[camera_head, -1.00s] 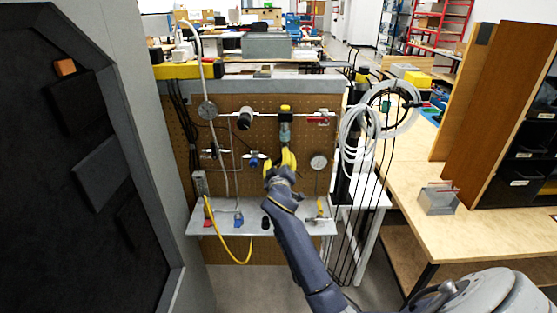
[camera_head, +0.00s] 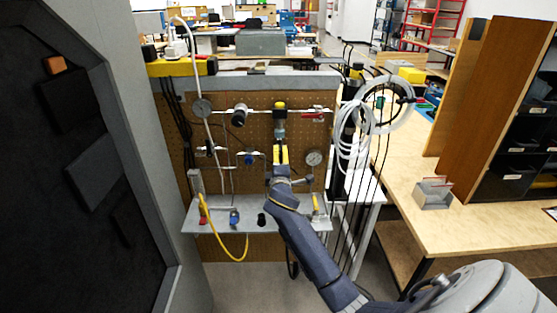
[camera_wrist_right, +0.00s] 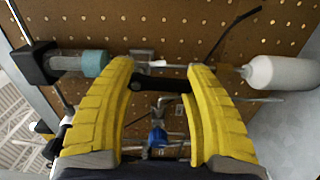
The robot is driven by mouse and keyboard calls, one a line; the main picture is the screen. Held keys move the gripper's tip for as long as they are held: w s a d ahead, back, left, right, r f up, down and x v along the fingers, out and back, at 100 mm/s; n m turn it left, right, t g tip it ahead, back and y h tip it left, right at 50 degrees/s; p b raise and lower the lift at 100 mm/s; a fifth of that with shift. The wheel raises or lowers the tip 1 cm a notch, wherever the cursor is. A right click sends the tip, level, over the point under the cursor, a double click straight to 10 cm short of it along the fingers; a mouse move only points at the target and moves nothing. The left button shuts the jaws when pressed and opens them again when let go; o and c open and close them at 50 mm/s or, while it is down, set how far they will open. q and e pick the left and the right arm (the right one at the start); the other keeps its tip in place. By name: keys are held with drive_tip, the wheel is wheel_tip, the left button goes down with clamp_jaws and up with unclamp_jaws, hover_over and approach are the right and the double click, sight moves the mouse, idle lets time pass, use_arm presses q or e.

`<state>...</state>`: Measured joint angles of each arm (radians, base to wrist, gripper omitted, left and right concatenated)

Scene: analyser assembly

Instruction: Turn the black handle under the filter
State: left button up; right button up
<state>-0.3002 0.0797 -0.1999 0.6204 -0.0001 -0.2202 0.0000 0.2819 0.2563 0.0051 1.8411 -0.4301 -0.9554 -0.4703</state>
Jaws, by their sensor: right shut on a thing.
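The filter (camera_head: 280,126) is a grey-teal cylinder with a yellow and black top on the pegboard pipe; its teal part (camera_wrist_right: 95,63) shows at the left in the right wrist view. My right gripper (camera_head: 281,150), with yellow fingers, is right below the filter. In the right wrist view, the black handle (camera_wrist_right: 160,85) lies across the gap between its fingertips (camera_wrist_right: 162,74). The fingers are shut on the handle, which spans from one to the other. In the head view the fingers and wrist hide the handle. My left gripper is not in view.
A gauge (camera_head: 314,158) is close on the right, and a blue valve (camera_head: 249,158) is on the left. A grey shelf (camera_head: 285,222) with a yellow cable (camera_head: 225,249) is below. White coiled tubing (camera_head: 358,130) hangs at the right. A large dark panel (camera_head: 70,190) fills the left.

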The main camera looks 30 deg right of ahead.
drive_tip(key=shift+r+n, duration=0.15)
drive_tip(key=shift+n, duration=0.35)
drive_tip(key=o, duration=0.9)
drive_tip(key=shift+o, duration=1.2)
drive_tip(key=shift+w+a, duration=0.1)
drive_tip(key=shift+a, duration=0.05)
drive_tip(key=shift+f, duration=0.2)
drive_tip(key=v, duration=1.2)
drive_tip(key=shift+f, duration=0.1)
